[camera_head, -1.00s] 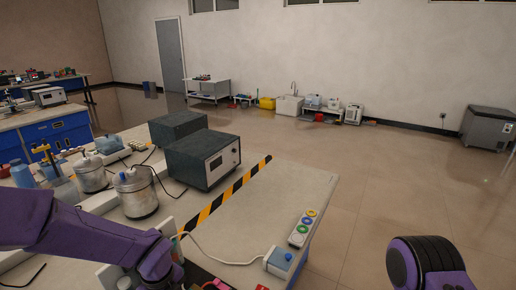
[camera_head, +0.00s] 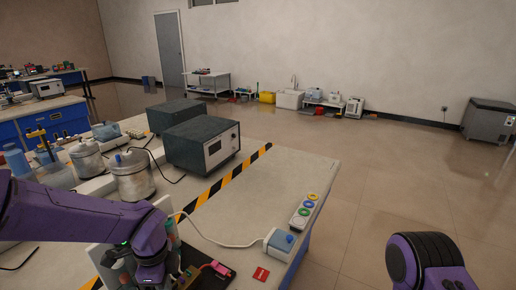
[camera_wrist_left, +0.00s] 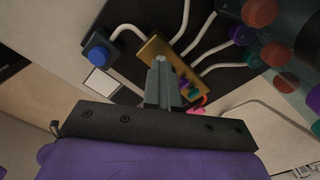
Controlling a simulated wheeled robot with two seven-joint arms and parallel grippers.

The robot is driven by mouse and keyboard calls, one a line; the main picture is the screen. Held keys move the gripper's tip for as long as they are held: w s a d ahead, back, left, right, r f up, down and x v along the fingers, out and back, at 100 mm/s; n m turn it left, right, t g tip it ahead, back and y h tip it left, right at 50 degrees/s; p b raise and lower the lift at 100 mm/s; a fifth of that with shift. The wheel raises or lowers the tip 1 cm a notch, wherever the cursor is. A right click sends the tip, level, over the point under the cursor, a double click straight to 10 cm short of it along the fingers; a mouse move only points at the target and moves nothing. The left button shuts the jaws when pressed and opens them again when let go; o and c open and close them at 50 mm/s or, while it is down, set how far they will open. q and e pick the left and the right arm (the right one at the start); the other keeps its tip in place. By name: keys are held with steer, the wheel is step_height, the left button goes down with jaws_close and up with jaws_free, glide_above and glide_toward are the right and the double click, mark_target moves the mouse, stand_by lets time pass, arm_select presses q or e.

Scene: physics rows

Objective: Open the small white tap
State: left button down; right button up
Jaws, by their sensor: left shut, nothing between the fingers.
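My left gripper (camera_wrist_left: 160,64) is shut and empty in the left wrist view. Its grey fingertips are over or against a brass block (camera_wrist_left: 183,68) on a black base; I cannot tell whether they touch. White tubes run from the block. I cannot clearly make out a small white tap; a white square piece (camera_wrist_left: 103,83) lies left of the fingers. In the head view my left wrist hangs over the near bench edge, and its fingertips cannot be made out. My right gripper is out of view.
A blue knob (camera_wrist_left: 98,54) and several coloured knobs (camera_wrist_left: 259,12) surround the block. On the bench stand a dark instrument box (camera_head: 202,147), metal pots (camera_head: 132,177) and a blue-white box (camera_head: 280,243) with a white cable. The striped bench area right of the instrument is mostly clear.

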arm_select(q)
steer(key=shift+r, duration=0.1)
steer(key=n+b, duration=0.5)
steer(key=b, duration=0.1)
steer(key=shift+f+n+b, duration=0.35)
steer(key=shift+f+n, duration=0.05)
steer(key=shift+r+n+b, duration=0.1)
steer(key=shift+n+b, duration=0.25)
steer(key=shift+n, duration=0.05)
steer(key=shift+r, duration=0.3)
steer(key=n+b, duration=0.6)
steer(key=b, duration=0.1)
steer(key=shift+f, duration=0.35)
steer(key=shift+r+n, duration=0.35)
steer(key=shift+n, duration=0.35)
steer(key=c, duration=1.6)
jaws_free()
